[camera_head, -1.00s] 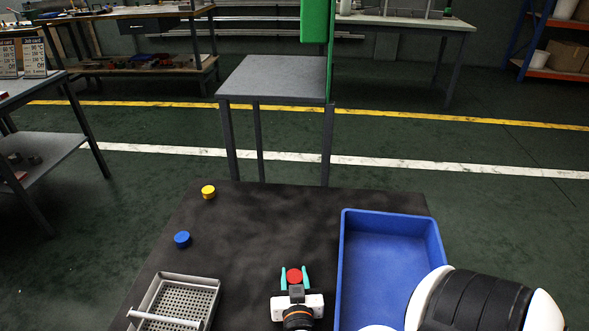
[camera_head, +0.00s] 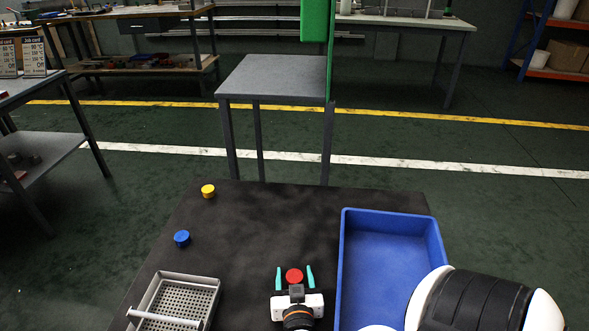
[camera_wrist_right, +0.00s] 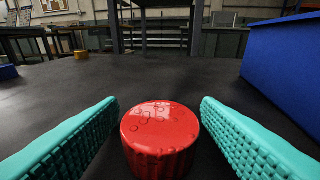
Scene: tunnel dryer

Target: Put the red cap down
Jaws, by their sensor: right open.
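The red cap (camera_head: 294,276) sits upright on the black table top (camera_head: 270,225), left of the blue tray. In the right wrist view the red cap (camera_wrist_right: 159,138) stands between the two teal fingers, with a gap on each side. My right gripper (camera_head: 294,275) is open around the cap and does not touch it; it also shows in the right wrist view (camera_wrist_right: 160,125). My left gripper is not in view.
A blue tray (camera_head: 433,240) stands right of the gripper. A perforated metal basket (camera_head: 214,284) is at the front left. A blue cap (camera_head: 182,238) and a yellow cap (camera_head: 208,191) stand at the left. The table's middle is clear.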

